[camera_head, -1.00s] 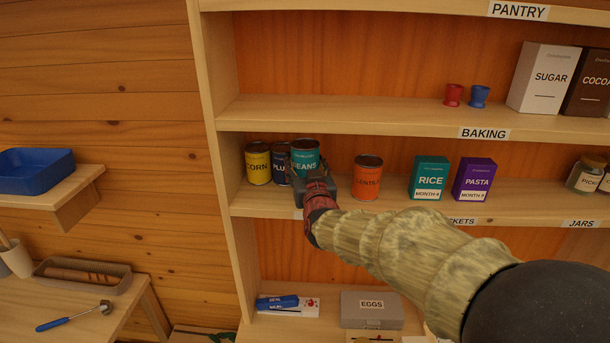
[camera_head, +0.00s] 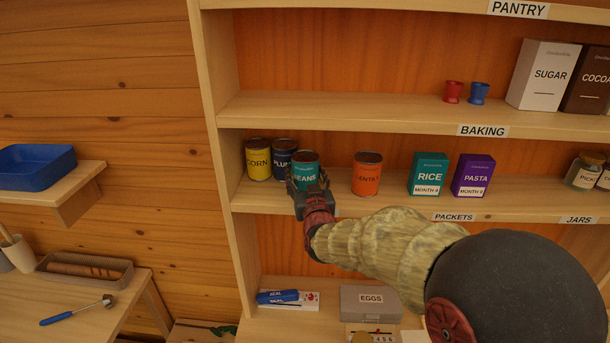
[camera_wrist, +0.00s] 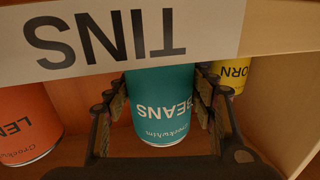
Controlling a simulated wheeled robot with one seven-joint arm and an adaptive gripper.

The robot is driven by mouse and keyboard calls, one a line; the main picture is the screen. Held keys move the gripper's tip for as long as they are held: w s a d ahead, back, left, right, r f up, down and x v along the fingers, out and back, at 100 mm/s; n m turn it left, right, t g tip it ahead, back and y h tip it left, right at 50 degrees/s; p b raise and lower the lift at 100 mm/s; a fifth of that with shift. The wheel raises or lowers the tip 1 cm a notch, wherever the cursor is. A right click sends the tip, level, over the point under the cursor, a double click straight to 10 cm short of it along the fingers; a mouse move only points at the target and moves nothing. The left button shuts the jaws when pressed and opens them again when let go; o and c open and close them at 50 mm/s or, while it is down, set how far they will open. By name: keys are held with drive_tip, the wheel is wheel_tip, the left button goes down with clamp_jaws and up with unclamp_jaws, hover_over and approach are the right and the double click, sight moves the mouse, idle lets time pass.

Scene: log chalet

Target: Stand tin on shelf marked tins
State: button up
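The teal BEANS tin (camera_head: 306,173) is upright at the tins shelf (camera_head: 262,199), between the blue PLUMS tin and the orange LENTILS tin. My gripper (camera_head: 308,189) reaches in from the front, its fingers on both sides of the tin. In the wrist view, which is upside down, the fingers (camera_wrist: 162,100) appear closed against the BEANS tin (camera_wrist: 163,105). The TINS label (camera_wrist: 120,38) on the shelf edge hides the tin's base, so I cannot tell whether it touches the board. In the head view my gripper covers that label.
The yellow CORN tin (camera_head: 258,160) and blue PLUMS tin (camera_head: 283,157) stand close by on the left. The orange LENTILS tin (camera_head: 367,174) stands to the right, with a gap. RICE (camera_head: 429,175) and PASTA (camera_head: 472,176) boxes stand farther right. The BAKING shelf (camera_head: 350,113) is above.

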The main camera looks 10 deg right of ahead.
drive_tip(key=o, duration=0.4)
drive_tip(key=shift+r, duration=0.2)
drive_tip(key=s+a+b, duration=0.1)
drive_tip(key=s+b, duration=0.1)
drive_tip(key=s, duration=1)
drive_tip(key=shift+s, duration=0.1)
drive_tip(key=s+f+g, duration=0.3)
drive_tip(key=s+g, duration=0.1)
drive_tip(key=s, duration=0.6)
drive_tip(key=s+f+g+y, duration=0.1)
drive_tip(key=s+f+g, duration=0.2)
drive_tip(key=s, duration=0.7)
drive_tip(key=s+d+f+n+g, duration=0.1)
drive_tip(key=s+f+g, duration=0.2)
drive_tip(key=s, duration=0.7)
drive_tip(key=shift+s+g+y, duration=0.3)
drive_tip(key=shift+s+g, duration=0.1)
drive_tip(key=shift+g, duration=0.8)
drive_tip(key=shift+d+f, duration=0.1)
drive_tip(key=shift+f, duration=0.05)
